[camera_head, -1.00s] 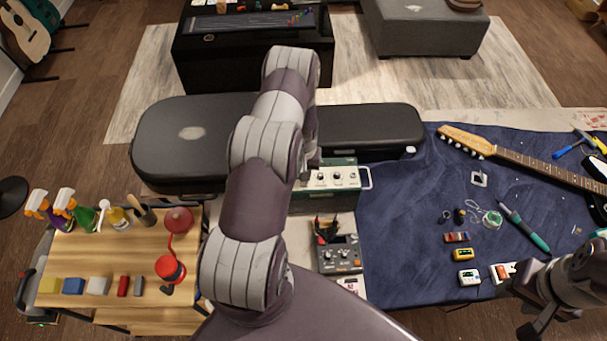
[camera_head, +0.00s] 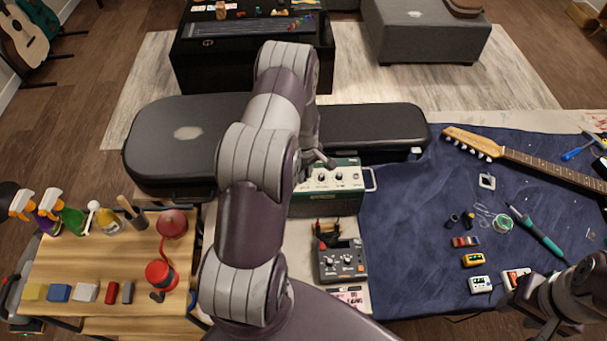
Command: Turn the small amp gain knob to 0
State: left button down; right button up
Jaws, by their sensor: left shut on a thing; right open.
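The small green amp (camera_head: 327,203) stands behind the multi-effect box, with a pale top panel (camera_head: 335,178) carrying a row of knobs and a handle at its right end. My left arm crosses the middle of the view and hides the amp's left side. My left gripper (camera_head: 317,165) is at the left part of the panel, mostly hidden behind its own arm. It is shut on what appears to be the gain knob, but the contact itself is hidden. My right gripper (camera_head: 528,318) is open at the lower right, over the blue mat's front edge, apart from the amp.
A grey pedal (camera_head: 342,262) sits in front of the amp. A black guitar case (camera_head: 370,128) lies behind it. The blue mat (camera_head: 410,220) to the right bears a guitar (camera_head: 530,160) and small tools. A wooden cart (camera_head: 90,265) with bottles and blocks stands at left.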

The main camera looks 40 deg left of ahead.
pick_arm(q)
jog(key=shift+w+r+n, duration=0.1)
jog(key=shift+n, duration=0.5)
jog(key=c, duration=1)
grip_release()
jog(key=shift+c, duration=0.2)
jog(key=shift+r+b, duration=0.2)
jog(key=shift+b, duration=0.15)
notch_tip(320, 180, up, 12)
jog(key=b, duration=0.3)
jog(key=shift+r, duration=0.15)
